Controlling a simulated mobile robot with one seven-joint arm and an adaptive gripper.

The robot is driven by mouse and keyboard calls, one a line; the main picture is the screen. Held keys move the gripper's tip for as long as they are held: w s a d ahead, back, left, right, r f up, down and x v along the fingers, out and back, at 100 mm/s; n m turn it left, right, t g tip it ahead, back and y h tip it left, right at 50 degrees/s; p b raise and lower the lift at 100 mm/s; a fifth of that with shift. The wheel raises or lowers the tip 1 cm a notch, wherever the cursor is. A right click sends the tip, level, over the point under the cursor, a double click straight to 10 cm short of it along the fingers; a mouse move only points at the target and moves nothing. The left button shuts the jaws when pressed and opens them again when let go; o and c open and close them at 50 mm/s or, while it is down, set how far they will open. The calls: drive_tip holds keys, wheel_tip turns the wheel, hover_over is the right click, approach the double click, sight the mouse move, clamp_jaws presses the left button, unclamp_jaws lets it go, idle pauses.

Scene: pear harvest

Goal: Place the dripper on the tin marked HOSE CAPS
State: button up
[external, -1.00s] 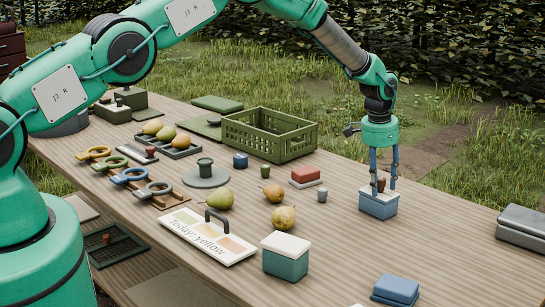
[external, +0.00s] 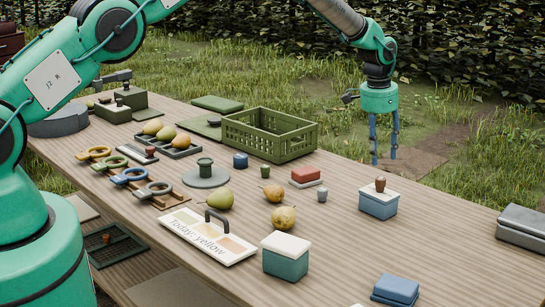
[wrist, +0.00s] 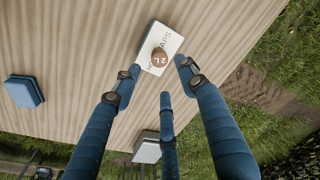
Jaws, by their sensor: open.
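The tin (external: 378,206) is blue with a pale lid and stands on the right part of the table. In the wrist view its lid (wrist: 149,44) carries the letters "CAPS", with the rest partly covered. The dripper (external: 380,184) is a small red-brown piece standing upright on the lid. In the wrist view the dripper (wrist: 158,58) has a round top marked "2L" and sits on the lid. My gripper (external: 384,158) is open and empty, raised above the tin and clear of the dripper. Its blue fingers are spread apart in the wrist view.
A green crate (external: 268,136) stands at the back. A teal tin with a white lid (external: 286,258), pears (external: 284,218) and a sign (external: 207,238) are left of the tin. A blue box (external: 396,289) is at the front, a grey case (external: 522,229) at the right edge.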

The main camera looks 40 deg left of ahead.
drive_tip(key=shift+s+r, duration=0.2)
drive_tip(key=shift+r, duration=1.2)
drive_tip(key=s+a+r, duration=0.1)
drive_tip(key=s+r, duration=0.2)
drive_tip(key=r, duration=0.3)
drive_tip(key=s+a+r+n+t, duration=0.1)
drive_tip(key=s+a+r, duration=0.15)
drive_tip(key=r, duration=0.45)
drive_tip(key=s+a+r, duration=0.1)
drive_tip(key=s+r, duration=0.2)
drive_tip(key=r, duration=0.3)
drive_tip(key=s+a+r+n+t, duration=0.1)
drive_tip(key=s+a+r, duration=0.3)
drive_tip(key=s+r, duration=1.15)
drive_tip(key=s+a+r+n+t, duration=0.1)
drive_tip(key=s+a+r, duration=0.15)
drive_tip(key=s, duration=0.75)
drive_tip(key=s+a+r, duration=0.1)
drive_tip(key=s+r, duration=0.3)
drive_tip(key=s, duration=0.7)
drive_tip(key=s+a+f, duration=0.1)
drive_tip(key=s+f, duration=0.1)
drive_tip(key=s, duration=0.8)
drive_tip(key=s+f+n+t, duration=0.1)
drive_tip(key=s+f, duration=0.1)
drive_tip(key=s, duration=0.7)
drive_tip(key=shift+s+a+n, duration=0.3)
drive_tip(key=shift+s+a, duration=0.05)
drive_tip(key=shift+a, duration=0.05)
